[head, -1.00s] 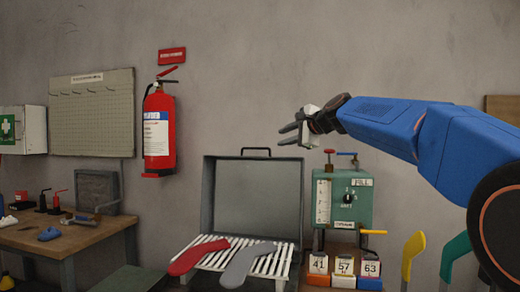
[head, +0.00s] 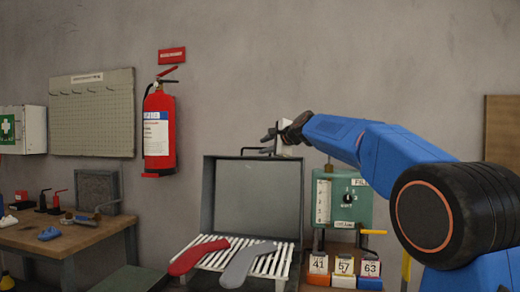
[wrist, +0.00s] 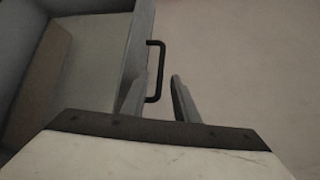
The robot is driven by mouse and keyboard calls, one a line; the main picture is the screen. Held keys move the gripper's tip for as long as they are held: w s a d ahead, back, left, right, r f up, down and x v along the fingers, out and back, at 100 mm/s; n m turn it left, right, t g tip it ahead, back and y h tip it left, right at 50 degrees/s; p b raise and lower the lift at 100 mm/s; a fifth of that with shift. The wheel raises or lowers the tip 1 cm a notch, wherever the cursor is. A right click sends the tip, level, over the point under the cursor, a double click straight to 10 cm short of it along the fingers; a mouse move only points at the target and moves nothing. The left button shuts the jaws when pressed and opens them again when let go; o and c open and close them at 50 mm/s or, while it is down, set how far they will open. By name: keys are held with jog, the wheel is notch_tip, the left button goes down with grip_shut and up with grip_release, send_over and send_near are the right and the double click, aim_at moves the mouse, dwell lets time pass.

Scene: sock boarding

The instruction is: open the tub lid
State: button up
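The tub is a grey metal box with a white slatted rack (head: 262,264) across its top. Its lid (head: 249,200) stands upright at the back, with a black handle (head: 257,151) on its top edge. The lid also shows at the left of the wrist view (wrist: 138,50), with the handle (wrist: 155,72) sticking out from it. My gripper (head: 269,143) is at the lid's top edge beside the handle. In the wrist view, my gripper's two fingers (wrist: 158,92) are apart, with the handle showing between them. I cannot tell whether either finger touches it.
A red sock-shaped board (head: 198,256) and a grey one (head: 246,264) lie on the rack. A green control box (head: 343,212) stands right of the tub, above numbered tags (head: 344,267). A fire extinguisher (head: 158,130) hangs on the wall; a wooden bench (head: 80,240) is at left.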

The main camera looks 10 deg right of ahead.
jog(key=shift+x, duration=2)
grip_shut()
